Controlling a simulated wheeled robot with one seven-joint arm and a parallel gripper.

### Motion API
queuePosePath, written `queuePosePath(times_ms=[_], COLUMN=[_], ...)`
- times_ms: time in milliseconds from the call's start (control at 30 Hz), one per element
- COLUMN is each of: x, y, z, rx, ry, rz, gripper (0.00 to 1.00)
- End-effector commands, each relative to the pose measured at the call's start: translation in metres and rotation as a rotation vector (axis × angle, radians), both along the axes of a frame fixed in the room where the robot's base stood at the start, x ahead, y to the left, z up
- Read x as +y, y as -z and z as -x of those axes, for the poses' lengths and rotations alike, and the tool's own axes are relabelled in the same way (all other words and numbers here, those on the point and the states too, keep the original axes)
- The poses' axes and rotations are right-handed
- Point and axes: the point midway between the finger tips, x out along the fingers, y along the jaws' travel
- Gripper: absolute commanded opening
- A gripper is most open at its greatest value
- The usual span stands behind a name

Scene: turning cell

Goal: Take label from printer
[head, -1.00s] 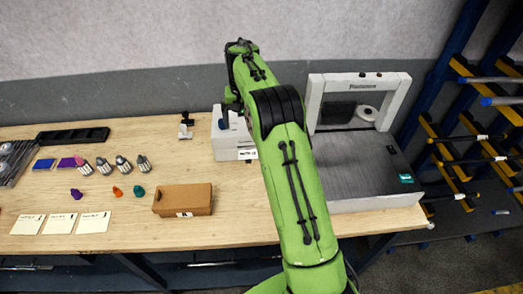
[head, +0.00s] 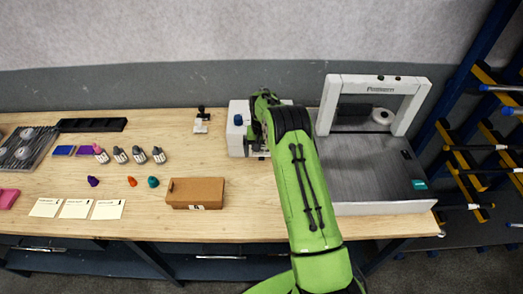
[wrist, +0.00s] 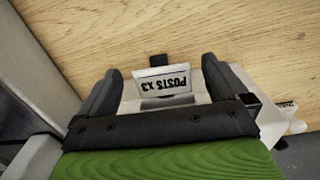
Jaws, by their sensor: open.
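The white label printer (head: 237,138), with a blue knob on top, stands on the bench and is partly hidden by my arm in the head view. In the wrist view the label (wrist: 164,82) is a white tag reading "POSTS X3" upside down, at the front of the printer's pale body (wrist: 215,76). My gripper (wrist: 161,66) is open, with one dark finger on each side of the label. I cannot tell whether either finger touches it. In the head view my arm hides the gripper's fingers.
A large grey machine with a white frame (head: 375,83) stands right of the printer. A brown box (head: 195,192) lies to the left on the wooden bench (head: 150,222). Small bottles (head: 120,155), note cards (head: 75,208) and a black tray (head: 92,125) lie further left.

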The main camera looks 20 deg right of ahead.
Motion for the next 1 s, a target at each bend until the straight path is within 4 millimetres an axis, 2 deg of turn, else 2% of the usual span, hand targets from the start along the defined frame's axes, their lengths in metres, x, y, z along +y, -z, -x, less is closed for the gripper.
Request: queuePosePath(times_ms=[1000], x=[0.0003], y=[0.0061], z=[-0.0001], rx=[0.0], ry=[-0.001], rz=[0.0], gripper=[1.0])
